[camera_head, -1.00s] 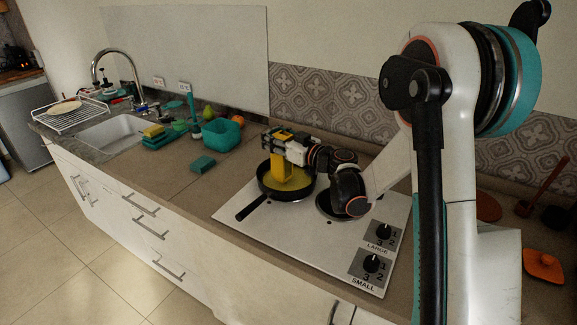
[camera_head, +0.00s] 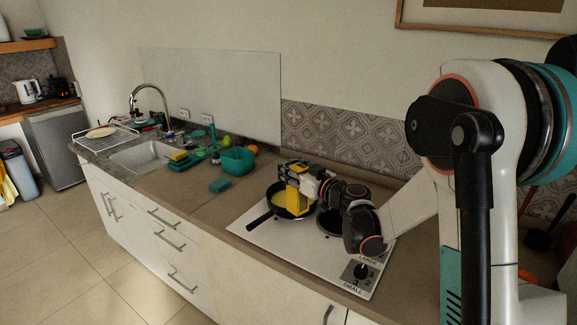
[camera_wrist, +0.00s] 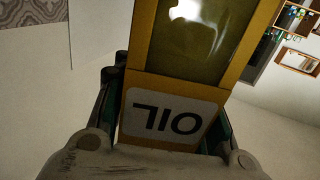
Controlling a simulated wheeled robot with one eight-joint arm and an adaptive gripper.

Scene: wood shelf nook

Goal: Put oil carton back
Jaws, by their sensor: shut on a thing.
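The yellow oil carton (camera_head: 295,196) is in my gripper (camera_head: 293,172), above or in front of a black frying pan (camera_head: 258,222) on the hob. My gripper is shut on the carton's upper part. The wrist view shows the carton (camera_wrist: 200,40) up close, with an upside-down "OIL" label between the fingers (camera_wrist: 165,110). Part of the pan is hidden behind the carton. I cannot tell exactly how far the carton is above the pan.
A white hob (camera_head: 300,250) with black knobs (camera_head: 361,271) lies below my arm. A teal tub (camera_head: 237,160), a teal block (camera_head: 220,185), fruit and sponges sit to the left, by the sink (camera_head: 145,156). Bare counter (camera_head: 190,205) lies left of the hob.

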